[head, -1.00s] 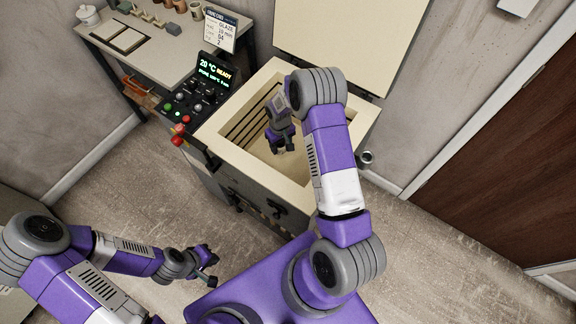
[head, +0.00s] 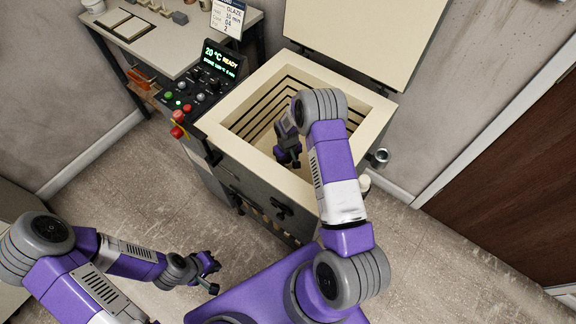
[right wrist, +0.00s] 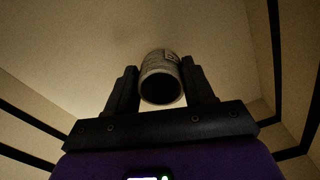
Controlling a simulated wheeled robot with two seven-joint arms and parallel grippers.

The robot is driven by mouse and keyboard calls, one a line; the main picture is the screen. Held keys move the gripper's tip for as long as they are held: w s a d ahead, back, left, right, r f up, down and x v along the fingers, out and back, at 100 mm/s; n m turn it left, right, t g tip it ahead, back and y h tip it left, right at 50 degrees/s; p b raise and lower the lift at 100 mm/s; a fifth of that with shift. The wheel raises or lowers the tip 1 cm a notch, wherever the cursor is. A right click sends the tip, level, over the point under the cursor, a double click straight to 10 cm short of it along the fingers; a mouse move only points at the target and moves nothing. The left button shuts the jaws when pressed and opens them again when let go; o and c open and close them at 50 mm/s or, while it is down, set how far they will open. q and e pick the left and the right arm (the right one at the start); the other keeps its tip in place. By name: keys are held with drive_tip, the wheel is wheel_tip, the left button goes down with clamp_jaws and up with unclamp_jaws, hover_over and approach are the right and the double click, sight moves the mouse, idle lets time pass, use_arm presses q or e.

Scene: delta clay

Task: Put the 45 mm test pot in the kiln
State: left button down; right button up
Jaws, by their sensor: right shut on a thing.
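The kiln (head: 222,139) stands open in the head view, its lid (head: 365,35) raised at the back. My right gripper (head: 289,157) is down inside its chamber. In the right wrist view the right gripper (right wrist: 161,90) is shut on a small grey cylindrical pot (right wrist: 160,65) with a marked label patch and a dark round opening facing the camera. The pale kiln interior lies beyond the pot; I cannot tell whether the pot touches the floor. In the head view the pot is hidden by the gripper. My left gripper (head: 212,273) is outside the kiln, low at the left, and looks open and empty.
A control panel (head: 205,85) reading 20 °C READY with red and green buttons is on the kiln's left. A brown door (head: 520,185) is at the right. Kiln walls surround the right gripper closely.

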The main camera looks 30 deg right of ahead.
sight(288, 165)
drive_tip(key=shift+f+b, duration=0.35)
drive_tip(key=shift+f, duration=1.15)
drive_tip(key=shift+f, duration=0.1)
drive_tip(key=o, duration=0.7)
drive_tip(key=shift+f, duration=0.15)
drive_tip(key=o, duration=0.4)
drive_tip(key=shift+r, duration=0.2)
drive_tip(key=shift+r, duration=0.4)
wheel_tip(288, 165, up, 11)
drive_tip(key=p, duration=0.3)
drive_tip(key=shift+r, duration=0.15)
